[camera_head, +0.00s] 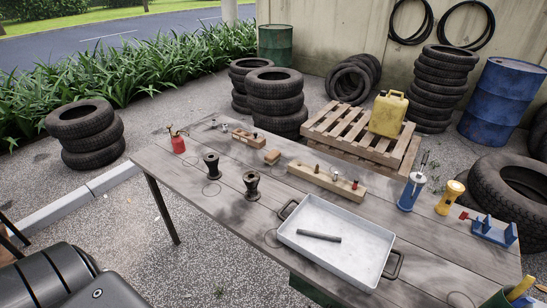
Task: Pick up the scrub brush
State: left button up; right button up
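A small brown block (272,157), which looks like the scrub brush, lies near the middle of the far half of the grey wooden table (225,182). It is too small to make out bristles for sure. Nothing touches it. Neither of my grippers shows in the head view.
Near the brown block are a wooden block with knobs (243,135), a longer wooden holder (326,184), two dark spools (251,186) and a red oil can (178,143). A metal tray (336,266) holds a dark bar. A blue cylinder (411,192) and yellow flashlight (450,197) stand right.

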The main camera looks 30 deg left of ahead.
aim_at(274, 156)
jog(key=z, duration=3.1)
jog(key=k, duration=1.35)
jog(key=u, duration=1.5)
